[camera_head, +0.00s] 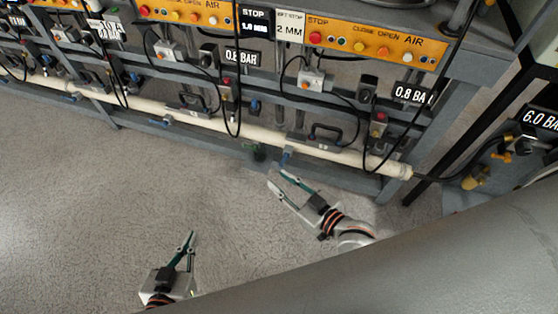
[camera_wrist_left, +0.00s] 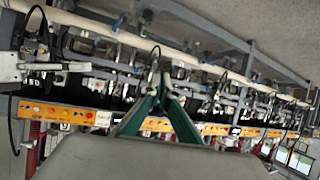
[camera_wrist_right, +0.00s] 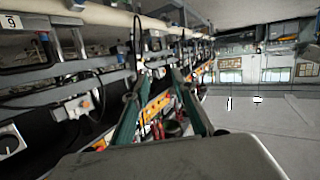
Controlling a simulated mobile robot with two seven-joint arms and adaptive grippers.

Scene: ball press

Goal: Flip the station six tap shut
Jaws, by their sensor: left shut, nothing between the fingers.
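A blue tap handle (camera_head: 285,157) hangs below the white pipe (camera_head: 240,130) on the bench's front. More blue handles (camera_head: 167,120) hang further left along it. I cannot read which handle belongs to station six. My right gripper (camera_head: 276,177) is open and empty, with its fingertips just below the nearest blue handle; I cannot tell whether they touch. Its spread fingers also show in the right wrist view (camera_wrist_right: 155,85). My left gripper (camera_head: 192,236) is shut and empty over the bare floor, left of and well below the pipe. Its tips meet in the left wrist view (camera_wrist_left: 164,76).
Orange control panels (camera_head: 375,45), black cables and 0.8 BAR displays (camera_head: 413,94) line the bench above the pipe. A 6.0 BAR display (camera_head: 540,117) and yellow fitting (camera_head: 474,182) stand at right. A number 9 plate (camera_wrist_right: 10,22) shows. The floor (camera_head: 90,200) is clear.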

